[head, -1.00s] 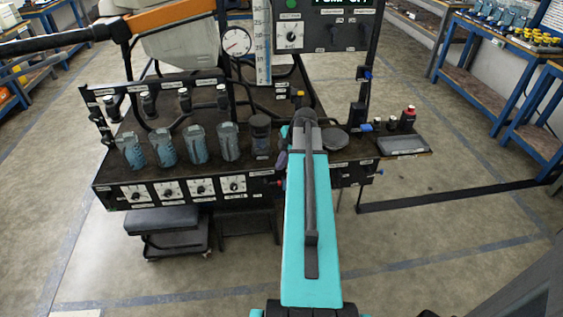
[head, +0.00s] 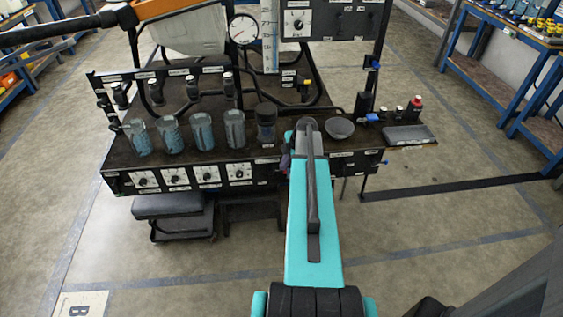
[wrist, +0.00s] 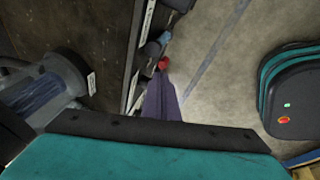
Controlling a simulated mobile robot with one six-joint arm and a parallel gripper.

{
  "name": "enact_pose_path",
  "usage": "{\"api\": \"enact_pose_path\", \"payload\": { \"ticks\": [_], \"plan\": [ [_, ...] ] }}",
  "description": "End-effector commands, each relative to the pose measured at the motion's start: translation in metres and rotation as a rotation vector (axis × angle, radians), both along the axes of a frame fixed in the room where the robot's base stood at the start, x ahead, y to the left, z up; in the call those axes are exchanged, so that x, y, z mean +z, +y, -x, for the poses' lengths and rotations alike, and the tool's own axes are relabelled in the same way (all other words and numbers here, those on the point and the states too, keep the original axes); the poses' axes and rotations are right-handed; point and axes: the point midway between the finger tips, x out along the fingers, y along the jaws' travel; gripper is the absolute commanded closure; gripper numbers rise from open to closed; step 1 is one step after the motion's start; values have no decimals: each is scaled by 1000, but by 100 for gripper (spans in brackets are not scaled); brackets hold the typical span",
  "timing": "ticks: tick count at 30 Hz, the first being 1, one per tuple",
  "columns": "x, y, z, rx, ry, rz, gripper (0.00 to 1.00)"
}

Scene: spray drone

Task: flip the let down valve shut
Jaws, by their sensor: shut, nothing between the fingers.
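My gripper (wrist: 161,84) is shut and empty. In the wrist view its purple fingers point at a small valve with a red end (wrist: 163,63) on the bench's front panel. The tips are very close to it; I cannot tell if they touch. A blue-handled valve (wrist: 181,4) sits farther along the same panel, and it shows at the right end of the panel in the head view (head: 383,162). No label is readable enough to say which is the let down valve. In the head view my arm hides most of the gripper and the red-ended valve.
The dark bench (head: 180,158) carries several clear beakers (head: 202,132), a dark jar (head: 266,122) and a bowl (head: 340,128). A gauge (head: 243,29) and control box (head: 335,20) stand behind. A low stool (head: 180,215) is below. Floor right of the bench is mostly clear.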

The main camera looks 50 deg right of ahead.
Motion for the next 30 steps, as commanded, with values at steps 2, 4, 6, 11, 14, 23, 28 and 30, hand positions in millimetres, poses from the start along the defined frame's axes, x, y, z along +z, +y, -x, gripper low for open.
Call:
{"api": "enact_pose_path", "payload": {
  "ticks": [2,4,6,11,14,23,28,30],
  "plan": [
    [-3,-2,0,-1,0,0,100],
    [-4,-3,0,0,0,0,100],
    [-5,-3,0,0,0,0,100],
    [-5,-3,0,0,0,0,100],
    [-5,1,1,0,0,0,100],
    [-8,-5,1,-1,-17,-20,100],
    [-8,-5,2,0,-30,-35,100],
    [-9,-6,2,-1,-34,-39,100]
  ]
}}
